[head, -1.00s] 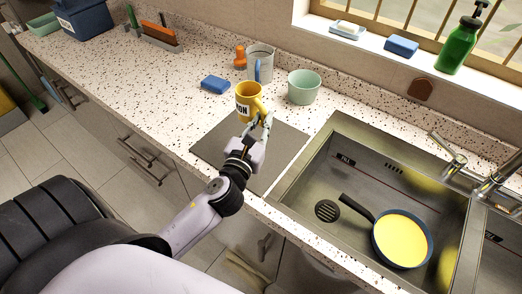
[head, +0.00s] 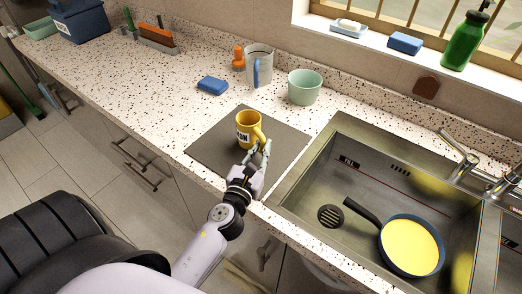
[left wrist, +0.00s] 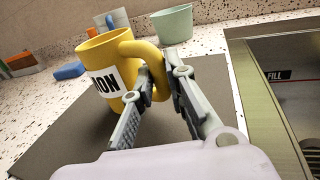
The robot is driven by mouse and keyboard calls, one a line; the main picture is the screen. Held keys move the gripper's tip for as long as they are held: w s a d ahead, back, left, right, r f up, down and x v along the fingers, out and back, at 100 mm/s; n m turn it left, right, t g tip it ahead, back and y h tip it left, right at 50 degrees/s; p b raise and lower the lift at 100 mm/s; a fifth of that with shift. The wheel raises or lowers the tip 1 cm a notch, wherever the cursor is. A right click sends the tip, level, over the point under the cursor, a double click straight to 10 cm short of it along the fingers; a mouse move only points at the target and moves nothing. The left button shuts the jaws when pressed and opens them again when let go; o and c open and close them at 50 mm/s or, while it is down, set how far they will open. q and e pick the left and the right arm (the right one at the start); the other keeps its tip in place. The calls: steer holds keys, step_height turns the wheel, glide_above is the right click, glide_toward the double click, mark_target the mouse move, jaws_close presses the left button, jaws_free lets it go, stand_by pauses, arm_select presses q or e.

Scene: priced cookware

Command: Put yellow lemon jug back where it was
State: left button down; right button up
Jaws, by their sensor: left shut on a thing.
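The yellow lemon jug (head: 246,130), with a white label reading "ON" in part, is upright over the dark grey mat (head: 212,150) on the counter. Its handle faces my left gripper (head: 256,155). In the left wrist view, the jug (left wrist: 112,62) is at the upper left, and my left gripper's fingers (left wrist: 160,95) are shut on its handle (left wrist: 158,68). The jug's base looks at or just above the mat; I cannot tell if it touches. My right gripper does not show.
The sink (head: 352,175), holding a pan (head: 411,245), is to the right. The counter left of the mat is clear.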

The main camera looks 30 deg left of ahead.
arm_select(q)
steer(key=shift+f, duration=0.15)
steer(key=c, duration=2.1)
jaws_free()
steer(key=shift+f, duration=0.1)
steer(key=o, duration=0.5)
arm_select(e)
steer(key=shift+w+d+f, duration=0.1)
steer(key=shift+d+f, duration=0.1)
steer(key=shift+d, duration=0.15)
arm_select(q)
steer(key=shift+r, duration=0.35)
steer(key=s+b, duration=0.1)
steer(key=s, duration=0.2)
steer(key=s+d+b, duration=0.1)
steer(key=s+b, duration=0.1)
steer(key=s, duration=0.2)
steer(key=s+d+b, duration=0.1)
steer(key=s+b, duration=0.1)
steer(key=s, duration=0.2)
steer(key=shift+d+f, duration=0.15)
steer(key=shift+f, duration=0.15)
steer(key=shift+s+r, duration=0.2)
steer(key=shift+s, duration=0.15)
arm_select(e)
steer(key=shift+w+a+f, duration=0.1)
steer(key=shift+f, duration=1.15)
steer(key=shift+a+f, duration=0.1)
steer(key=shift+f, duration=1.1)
